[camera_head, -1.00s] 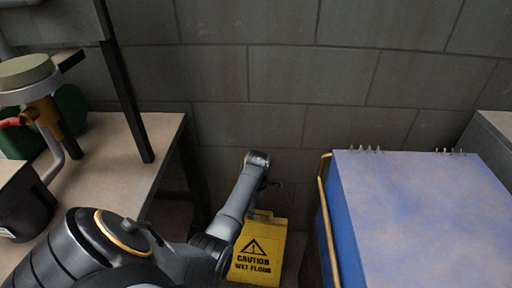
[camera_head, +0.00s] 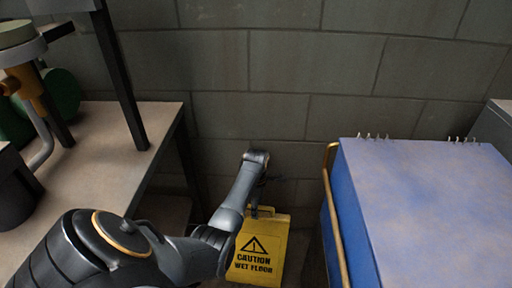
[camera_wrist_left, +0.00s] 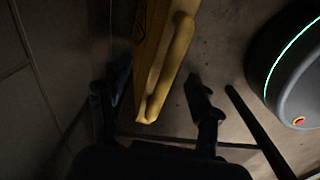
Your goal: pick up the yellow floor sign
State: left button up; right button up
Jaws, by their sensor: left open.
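The yellow floor sign (camera_head: 262,244) stands on the floor near the wall, with black "CAUTION WET FLOOR" lettering and a warning triangle. My left arm reaches down over its upper left edge in the head view. My left gripper (camera_head: 263,186) is at the sign's top, largely hidden behind the wrist. In the left wrist view, my left gripper (camera_wrist_left: 152,106) is open, with a dark finger on either side of the sign's yellow top edge (camera_wrist_left: 167,75). I cannot tell whether a finger touches it. My right gripper is not in view.
A workbench (camera_head: 95,145) with a dark upright post stands at the left. A blue box-like cart (camera_head: 430,205) with a yellowish rail (camera_head: 335,215) stands close at the right. The block wall (camera_head: 280,65) is behind. The sign is in the narrow gap between bench and cart.

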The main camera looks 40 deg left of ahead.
pick_arm(q)
jog(key=shift+f, duration=0.4)
jog(key=shift+s+f+b, duration=0.2)
jog(key=shift+f+b, duration=0.5)
jog(key=shift+f, duration=0.25)
jog(key=shift+f+b, duration=0.6)
jog(key=shift+f, duration=0.8)
jog(key=shift+d, duration=0.1)
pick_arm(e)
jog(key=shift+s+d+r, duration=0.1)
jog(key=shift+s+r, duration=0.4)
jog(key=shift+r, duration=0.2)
pick_arm(q)
jog(key=shift+r, duration=0.15)
grip_shut()
